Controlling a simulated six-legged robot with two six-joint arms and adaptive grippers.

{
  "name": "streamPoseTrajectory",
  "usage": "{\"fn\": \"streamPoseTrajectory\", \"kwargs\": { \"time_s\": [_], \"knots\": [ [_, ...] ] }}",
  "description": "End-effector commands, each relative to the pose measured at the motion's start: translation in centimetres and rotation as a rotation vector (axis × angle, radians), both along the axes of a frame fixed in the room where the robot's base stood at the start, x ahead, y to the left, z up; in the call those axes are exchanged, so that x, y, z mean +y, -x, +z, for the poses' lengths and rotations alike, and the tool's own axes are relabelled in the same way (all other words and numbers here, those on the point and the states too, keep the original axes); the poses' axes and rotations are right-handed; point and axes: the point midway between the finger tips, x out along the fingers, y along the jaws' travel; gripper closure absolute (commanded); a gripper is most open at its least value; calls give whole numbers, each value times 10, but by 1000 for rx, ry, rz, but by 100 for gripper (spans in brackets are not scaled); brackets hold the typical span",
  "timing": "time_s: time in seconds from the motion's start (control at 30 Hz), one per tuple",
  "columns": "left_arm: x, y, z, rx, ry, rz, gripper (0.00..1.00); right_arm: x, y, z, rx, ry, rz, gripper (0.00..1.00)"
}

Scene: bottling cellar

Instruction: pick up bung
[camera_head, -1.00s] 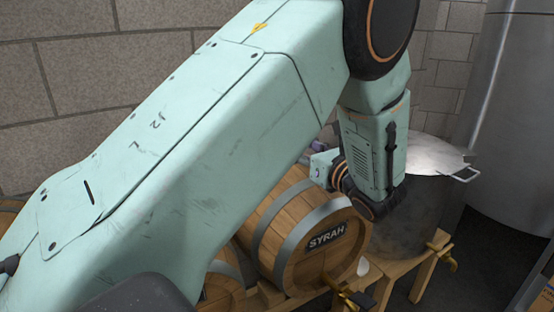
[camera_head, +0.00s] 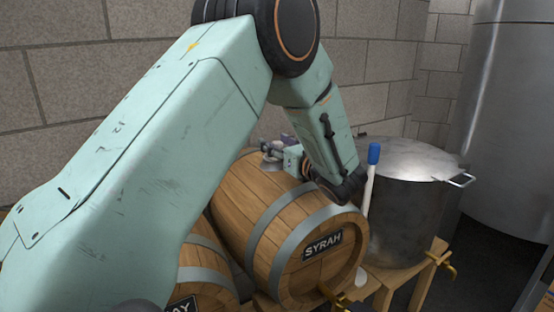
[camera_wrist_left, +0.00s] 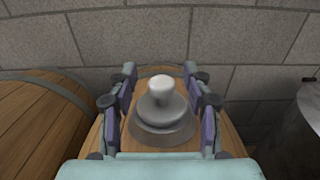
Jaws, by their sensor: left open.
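The bung (camera_wrist_left: 161,97) is a pale grey stopper with a rounded knob on top. It stands upright in a grey metal ring on top of a wooden barrel. My left gripper (camera_wrist_left: 160,85) is open, its two fingers apart on either side of the bung in the left wrist view. I see no contact between the fingers and the bung. In the head view my left gripper (camera_head: 277,152) is over the top of the barrel marked SYRAH (camera_head: 270,225), partly hidden by my arm. My right gripper is not in view.
A large metal pot with a lid (camera_head: 410,215) stands right of the barrel. A white stick with a blue end (camera_head: 372,165) is upright between them. Another barrel (camera_head: 205,265) lies to the left. A stone block wall (camera_head: 150,90) is close behind.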

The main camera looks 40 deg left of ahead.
Motion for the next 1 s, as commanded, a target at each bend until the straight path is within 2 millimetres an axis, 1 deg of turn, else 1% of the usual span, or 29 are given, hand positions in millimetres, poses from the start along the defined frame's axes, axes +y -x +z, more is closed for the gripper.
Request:
{"fn": "streamPoseTrajectory", "kwargs": {
  "time_s": [0.17,0.2,0.77,1.0],
  "knots": [
    [2,0,0,0,0,1,50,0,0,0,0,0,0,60],
    [2,0,0,0,1,0,52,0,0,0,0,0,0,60],
    [1,0,-1,2,2,0,99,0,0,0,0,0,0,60],
    [1,0,-1,2,3,0,100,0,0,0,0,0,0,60]
  ]
}}
